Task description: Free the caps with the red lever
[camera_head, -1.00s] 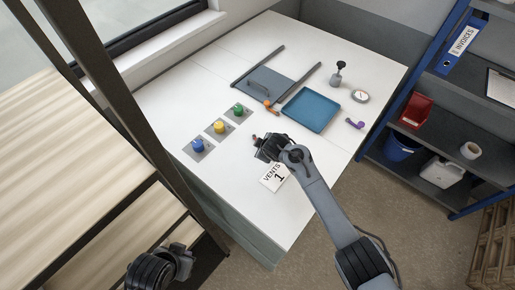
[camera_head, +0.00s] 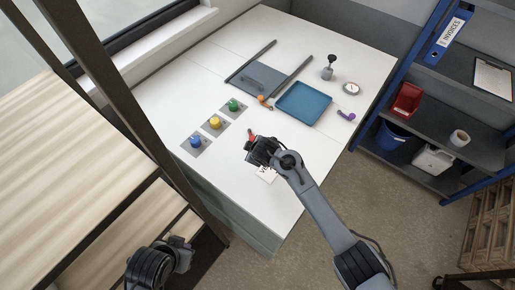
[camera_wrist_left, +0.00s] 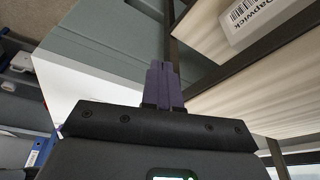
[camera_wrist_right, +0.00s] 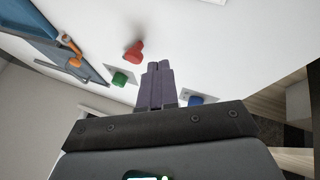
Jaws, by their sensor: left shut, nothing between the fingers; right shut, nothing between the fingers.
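Three caps sit on grey square plates on the white table: a blue cap (camera_head: 195,141), a yellow cap (camera_head: 215,122) and a green cap (camera_head: 234,104). A small red piece, perhaps the red lever (camera_head: 251,133), is just beyond my right gripper (camera_head: 249,152). The right wrist view shows the red piece (camera_wrist_right: 133,51) apart from the shut, empty fingers (camera_wrist_right: 158,72). Those fingers hide the yellow cap there; the green (camera_wrist_right: 120,79) and blue (camera_wrist_right: 196,100) caps show partly. My left gripper (camera_head: 183,245) is shut and empty, low at the left, away from the table; its fingers (camera_wrist_left: 162,75) show in its wrist view.
A blue tray (camera_head: 304,104), a grey panel (camera_head: 260,78) between dark rails, an orange-tipped handle (camera_head: 262,98), a black-knobbed post (camera_head: 327,70), a gauge (camera_head: 351,88) and a purple piece (camera_head: 346,116) occupy the far table. Dark posts and shelves stand at left.

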